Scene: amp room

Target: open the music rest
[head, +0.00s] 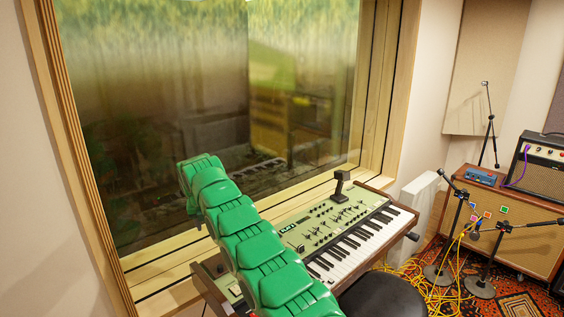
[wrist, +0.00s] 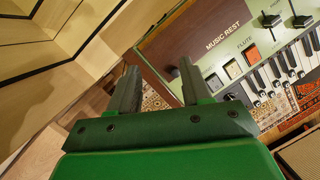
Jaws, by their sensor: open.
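In the wrist view, a flat brown panel (wrist: 185,30) carries the words "MUSIC REST" and lies along the keyboard's pale green control panel. It looks flat, not raised. My gripper (wrist: 158,67) is open, with its two dark fingers apart and nothing visible between them. The fingertips show in front of the panel's near end; whether they touch it I cannot tell. In the head view, the keyboard (head: 365,232) stands below the window, and my green arm covers its left part. The music rest and my gripper cannot be made out there.
A black stool (head: 382,297) stands before the keyboard. A dark upright piece (head: 341,185) rises from the keyboard's back. The window ledge (head: 310,192) runs close behind. To the right are microphone stands (head: 452,228), yellow cables (head: 405,270) and an amplifier (head: 545,165).

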